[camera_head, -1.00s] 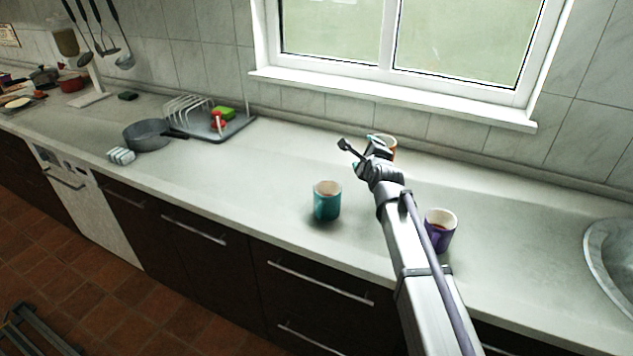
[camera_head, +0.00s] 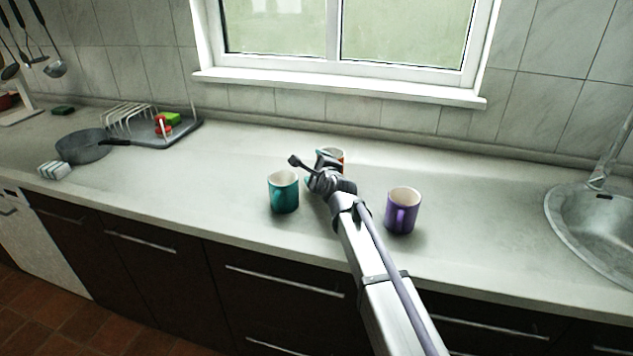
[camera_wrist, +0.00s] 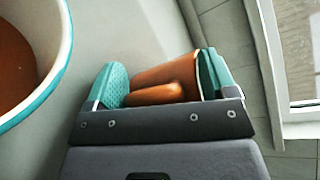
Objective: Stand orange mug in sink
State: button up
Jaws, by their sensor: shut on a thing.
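The orange mug (camera_head: 341,154) is mostly hidden behind my gripper (camera_head: 318,170) in the head view; only part of its rim and side shows. In the wrist view the orange mug (camera_wrist: 172,76) is between the two teal finger pads of my gripper (camera_wrist: 160,84), with its handle toward the camera. The gripper is shut on it. I cannot tell whether the mug touches the counter. The round steel sink (camera_head: 560,215) is at the right edge of the head view, with its tap above it; its right part is cut off.
A teal mug (camera_head: 283,192) stands left of my gripper and a purple mug (camera_head: 403,211) stands right of it. The teal mug's rim (camera_wrist: 62,60) probably shows in the wrist view. A pan (camera_head: 84,147) and dish rack (camera_head: 170,133) are left. Counter between purple mug and sink is clear.

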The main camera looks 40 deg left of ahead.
jog(key=shift+f, duration=0.65)
jog(key=o, duration=1.4)
jog(key=shift+c, duration=0.2)
jog(key=shift+r, duration=0.1)
jog(key=shift+r+p, duration=0.25)
jog(key=shift+p, duration=0.15)
jog(key=p+v, duration=0.2)
jog(key=v, duration=1)
jog(key=shift+f, duration=0.1)
jog(key=shift+s, duration=0.1)
